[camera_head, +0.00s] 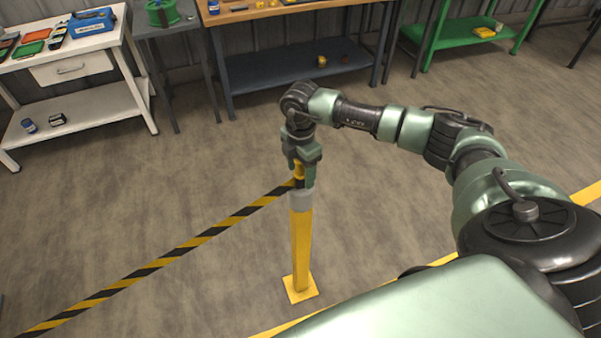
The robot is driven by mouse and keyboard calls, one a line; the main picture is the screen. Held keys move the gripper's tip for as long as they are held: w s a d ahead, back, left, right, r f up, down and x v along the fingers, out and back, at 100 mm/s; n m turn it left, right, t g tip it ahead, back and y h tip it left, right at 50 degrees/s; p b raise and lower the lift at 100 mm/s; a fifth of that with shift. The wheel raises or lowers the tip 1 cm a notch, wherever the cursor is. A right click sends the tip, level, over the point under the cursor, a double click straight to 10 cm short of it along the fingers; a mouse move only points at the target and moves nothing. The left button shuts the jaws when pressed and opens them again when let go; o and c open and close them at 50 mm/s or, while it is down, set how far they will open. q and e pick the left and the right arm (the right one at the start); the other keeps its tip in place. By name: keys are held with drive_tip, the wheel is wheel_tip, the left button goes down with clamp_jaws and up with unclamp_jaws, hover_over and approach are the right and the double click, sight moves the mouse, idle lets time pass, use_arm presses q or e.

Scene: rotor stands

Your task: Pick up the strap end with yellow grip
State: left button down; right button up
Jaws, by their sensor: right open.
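A yellow and black striped strap (190,245) runs from the lower left up to the top of a yellow post (301,245) with a grey collar. The strap's end with the yellow grip (298,171) is at the post top, partly hidden by my right gripper. My right gripper (303,180) points down over the post top. Its fingers are open, on either side of the yellow grip. Whether they touch it cannot be seen. My left gripper is not in view.
The post stands on a square yellow base plate (300,289) on the floor. Workbenches stand along the back: a white one (70,72) at left, a wooden-topped one (290,8) and a green one (480,30). The floor around the post is clear, with a yellow line.

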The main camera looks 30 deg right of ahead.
clamp_jaws()
drive_tip(key=shift+r, duration=0.15)
wheel_tip(320, 180, up, 20)
drive_tip(key=b, duration=0.4)
drive_tip(key=shift+b, duration=0.35)
